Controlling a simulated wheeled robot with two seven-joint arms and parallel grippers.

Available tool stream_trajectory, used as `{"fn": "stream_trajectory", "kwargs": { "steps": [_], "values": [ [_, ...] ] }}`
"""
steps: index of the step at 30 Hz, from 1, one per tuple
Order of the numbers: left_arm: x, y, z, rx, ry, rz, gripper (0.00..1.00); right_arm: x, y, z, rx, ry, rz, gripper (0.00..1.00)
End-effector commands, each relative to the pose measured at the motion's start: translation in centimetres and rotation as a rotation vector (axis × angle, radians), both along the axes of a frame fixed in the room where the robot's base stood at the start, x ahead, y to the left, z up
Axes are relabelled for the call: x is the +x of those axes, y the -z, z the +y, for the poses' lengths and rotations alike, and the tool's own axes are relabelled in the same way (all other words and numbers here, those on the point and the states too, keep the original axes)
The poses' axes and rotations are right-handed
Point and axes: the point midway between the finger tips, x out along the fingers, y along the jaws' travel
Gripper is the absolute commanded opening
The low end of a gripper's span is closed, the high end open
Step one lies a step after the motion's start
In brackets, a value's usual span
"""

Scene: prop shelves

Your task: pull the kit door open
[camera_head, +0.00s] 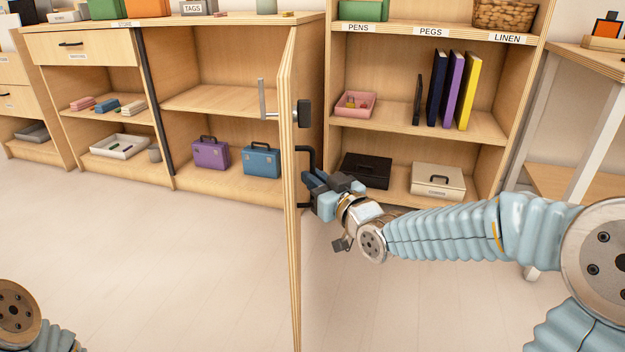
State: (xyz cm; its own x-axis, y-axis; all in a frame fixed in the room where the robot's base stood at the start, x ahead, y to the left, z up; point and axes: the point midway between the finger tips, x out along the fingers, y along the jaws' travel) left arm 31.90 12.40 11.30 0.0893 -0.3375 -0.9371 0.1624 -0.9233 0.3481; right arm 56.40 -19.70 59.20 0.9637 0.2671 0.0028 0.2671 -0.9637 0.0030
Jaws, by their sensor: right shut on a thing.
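The kit door (289,130) is a light plywood panel standing swung out from its cabinet, seen nearly edge-on. A black bar handle (313,152) sticks out from its right face, with a dark lock block (304,113) higher up and a grey metal lever (263,100) on its left side. My right gripper (312,190) is shut on the handle, and its fingers hide part of the bar. The open cabinet compartment (215,100) shows behind the door, with a purple case (210,155) and a blue case (262,161) on its lower shelf. My left gripper is out of view.
Right of the door, a shelf unit holds a black box (367,171), a cream box (438,180), a pink tray (355,104) and upright binders (454,90). A table (590,60) stands at far right. The floor (160,260) left of the door is clear.

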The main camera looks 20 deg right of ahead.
Motion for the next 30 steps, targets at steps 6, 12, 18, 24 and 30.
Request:
{"fn": "stream_trajectory", "kwargs": {
  "steps": [6,12,18,24,30],
  "values": [
    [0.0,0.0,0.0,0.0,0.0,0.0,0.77,0.2,0.0,-0.5,0.005,0.014,0.002,0.0],
    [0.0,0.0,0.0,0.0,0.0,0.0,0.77,0.2,0.0,-0.4,0.003,0.009,0.002,0.38],
    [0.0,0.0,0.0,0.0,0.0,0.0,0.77,0.1,0.0,-0.2,0.001,0.005,0.001,0.38],
    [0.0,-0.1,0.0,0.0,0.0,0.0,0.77,-1.1,-0.1,-0.5,0.001,0.005,0.0,0.38],
    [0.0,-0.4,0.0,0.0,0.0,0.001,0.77,-4.7,-0.1,-1.6,0.001,0.007,0.0,0.38]
  ]
}}
